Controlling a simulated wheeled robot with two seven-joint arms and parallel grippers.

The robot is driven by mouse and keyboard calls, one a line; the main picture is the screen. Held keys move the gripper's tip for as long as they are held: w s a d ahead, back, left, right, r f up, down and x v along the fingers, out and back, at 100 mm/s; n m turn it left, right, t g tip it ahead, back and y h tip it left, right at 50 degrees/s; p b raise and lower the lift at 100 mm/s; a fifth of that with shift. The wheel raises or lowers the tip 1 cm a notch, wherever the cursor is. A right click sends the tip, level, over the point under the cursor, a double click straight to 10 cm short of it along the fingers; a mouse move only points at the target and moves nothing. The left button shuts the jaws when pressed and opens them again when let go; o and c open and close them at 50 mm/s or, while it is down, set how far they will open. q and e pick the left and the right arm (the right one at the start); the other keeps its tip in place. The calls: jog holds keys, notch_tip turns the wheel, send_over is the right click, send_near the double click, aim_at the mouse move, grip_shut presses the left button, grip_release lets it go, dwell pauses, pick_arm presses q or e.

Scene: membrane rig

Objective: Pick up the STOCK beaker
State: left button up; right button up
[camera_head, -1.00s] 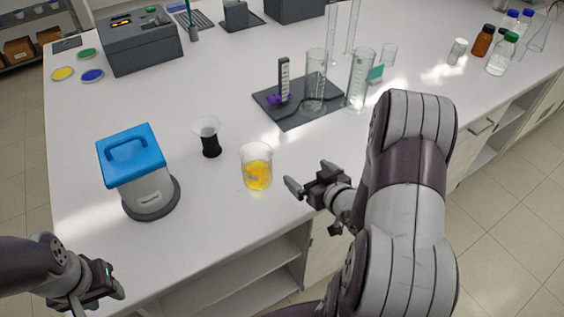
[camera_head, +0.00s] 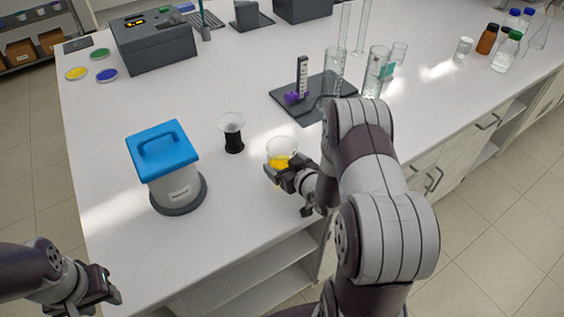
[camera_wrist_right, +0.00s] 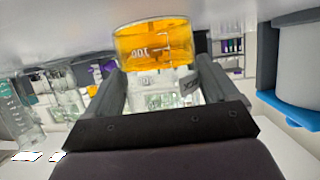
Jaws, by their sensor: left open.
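The beaker with orange-yellow liquid (camera_head: 281,148) stands on the white bench near its front edge, partly hidden by my right gripper (camera_head: 283,175). In the right wrist view the beaker (camera_wrist_right: 155,45) appears upside down between the two fingers of the right gripper (camera_wrist_right: 160,85). A finger lies on each side of the glass; I cannot tell whether they press on it. White markings show on the glass, but no STOCK label is readable. My left gripper (camera_head: 108,292) is open and empty at the lower left, away from the beaker.
A blue-lidded container (camera_head: 168,175) on a dark round base and a small glass on a black stand (camera_head: 233,135) are left of the beaker. A dark tray (camera_head: 300,103) and tall glass cylinders (camera_head: 376,72) stand behind it. The front left bench is clear.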

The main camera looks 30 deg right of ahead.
aim_at(290, 157)
jog(key=shift+d, duration=0.1)
jog(key=shift+r, duration=0.15)
jog(key=shift+w+r, duration=0.1)
jog(key=shift+r, duration=0.45)
notch_tip(290, 157, up, 3)
jog(key=shift+f, duration=0.1)
jog(key=w+d+r, duration=0.1)
jog(key=d+r, duration=0.1)
jog(key=d, duration=0.1)
jog(key=w+d+r, duration=0.1)
jog(key=d+r, duration=0.1)
jog(key=d, duration=0.2)
jog(key=w+d+r+b, duration=0.1)
jog(key=d+r, duration=0.1)
jog(key=d, duration=0.2)
jog(key=shift+w+r, duration=0.4)
jog(key=shift+a, duration=0.15)
